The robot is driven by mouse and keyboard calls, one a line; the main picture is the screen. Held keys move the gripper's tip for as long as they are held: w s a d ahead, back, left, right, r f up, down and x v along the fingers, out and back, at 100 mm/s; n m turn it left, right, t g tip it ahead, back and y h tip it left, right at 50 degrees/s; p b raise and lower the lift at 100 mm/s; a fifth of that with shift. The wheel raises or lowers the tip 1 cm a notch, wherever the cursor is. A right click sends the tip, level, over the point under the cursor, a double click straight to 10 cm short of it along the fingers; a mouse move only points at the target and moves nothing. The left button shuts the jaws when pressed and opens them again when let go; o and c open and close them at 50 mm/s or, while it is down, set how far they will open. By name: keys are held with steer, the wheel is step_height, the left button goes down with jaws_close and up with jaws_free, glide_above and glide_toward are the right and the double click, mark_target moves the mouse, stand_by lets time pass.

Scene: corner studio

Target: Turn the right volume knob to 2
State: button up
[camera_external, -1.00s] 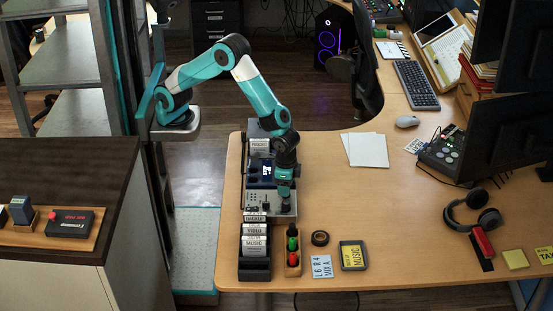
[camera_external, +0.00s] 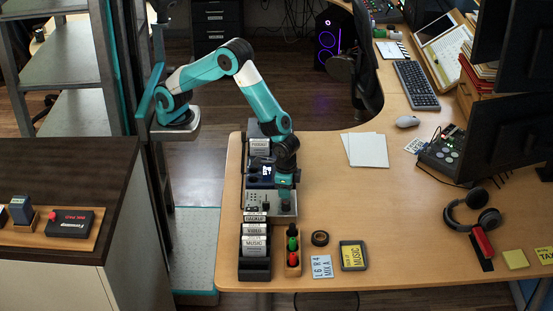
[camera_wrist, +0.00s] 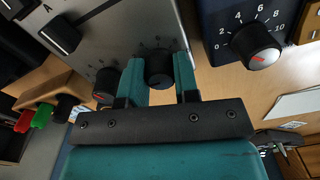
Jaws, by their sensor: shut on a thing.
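The grey mixer panel (camera_external: 254,212) lies near the desk's left side and also shows in the wrist view (camera_wrist: 130,30). In the wrist view, the right black volume knob (camera_wrist: 159,67) stands on the panel between my two teal fingers. My gripper (camera_wrist: 158,74) is shut on this knob. The left black knob (camera_wrist: 107,82), with a red pointer, stands just left of my left finger. In the external view, my gripper (camera_external: 284,192) is low over the panel's right part and hides the held knob.
A dark blue box with a large 0-to-10 dial (camera_wrist: 257,46) stands right of the fingers in the wrist view. Black sliders (camera_wrist: 60,35) sit on the panel. A holder with green and red pieces (camera_external: 292,262) and a labelled rack (camera_external: 255,268) stand in front.

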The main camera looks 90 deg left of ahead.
steer(key=m+p, duration=0.1)
steer(key=m, duration=0.2)
steer(key=shift+r+m, duration=0.1)
steer(key=shift+m, duration=0.3)
steer(key=shift+m+p, duration=0.35)
steer(key=shift+m, duration=1.15)
steer(key=o, duration=0.9)
steer(key=shift+o, duration=0.2)
